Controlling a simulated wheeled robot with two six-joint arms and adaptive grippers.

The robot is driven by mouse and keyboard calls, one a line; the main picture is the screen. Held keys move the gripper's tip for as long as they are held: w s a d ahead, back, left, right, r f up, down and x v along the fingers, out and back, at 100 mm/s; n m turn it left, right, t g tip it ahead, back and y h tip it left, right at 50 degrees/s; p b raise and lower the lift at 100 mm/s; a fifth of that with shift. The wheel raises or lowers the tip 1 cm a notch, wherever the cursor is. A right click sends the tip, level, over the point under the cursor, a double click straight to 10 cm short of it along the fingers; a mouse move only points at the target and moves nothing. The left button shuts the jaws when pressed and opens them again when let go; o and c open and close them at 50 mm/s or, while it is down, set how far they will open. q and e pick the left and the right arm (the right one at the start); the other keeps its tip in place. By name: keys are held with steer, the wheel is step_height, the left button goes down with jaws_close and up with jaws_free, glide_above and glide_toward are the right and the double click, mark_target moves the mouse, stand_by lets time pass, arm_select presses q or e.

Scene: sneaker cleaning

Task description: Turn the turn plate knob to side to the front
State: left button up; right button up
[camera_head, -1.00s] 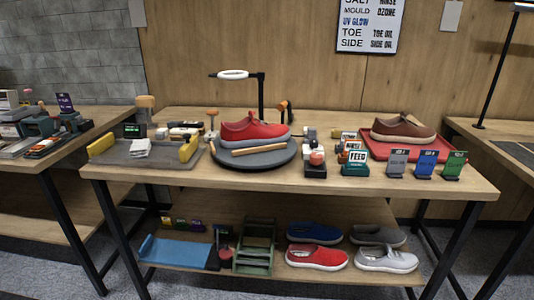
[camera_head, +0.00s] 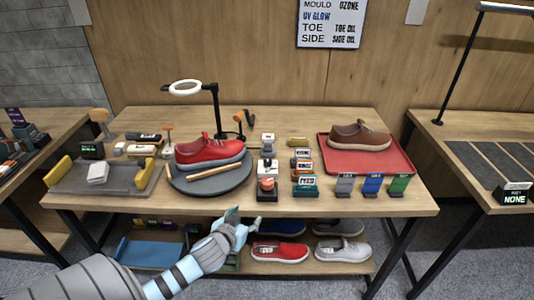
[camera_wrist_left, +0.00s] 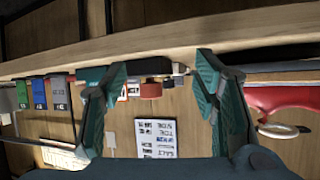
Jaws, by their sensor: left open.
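The turn plate (camera_head: 212,187) is a dark grey round disc on the middle table. A red sneaker (camera_head: 208,152) stands on it, with a wooden stick in front of the shoe. Just right of the plate is a small black box with a red round knob (camera_head: 267,183) on top; I cannot read which side it points to. The red knob also shows in the left wrist view (camera_wrist_left: 151,89), seen between the fingers. My left gripper (camera_head: 245,217) is open and empty, in front of and below the table's front edge, apart from the knob. My right gripper is not in view.
Several small labelled blocks (camera_head: 305,180) and coloured cards (camera_head: 372,184) stand right of the knob. A red tray (camera_head: 395,163) holds a brown shoe. A ring lamp (camera_head: 186,88) rises behind the plate. The table's front edge (camera_head: 330,207) lies between gripper and tabletop. More shoes sit on the lower shelf.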

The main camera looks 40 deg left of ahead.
arm_select(q)
steer(key=t, duration=0.1)
glide_toward(266, 182)
steer(key=shift+n, duration=0.3)
steer(key=b+x, duration=0.2)
steer(key=x, duration=0.9)
steer(key=shift+d+b, duration=0.1)
steer(key=shift+b, duration=0.25)
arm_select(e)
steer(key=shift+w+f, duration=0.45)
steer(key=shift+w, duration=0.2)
arm_select(q)
steer(key=shift+c, duration=0.6)
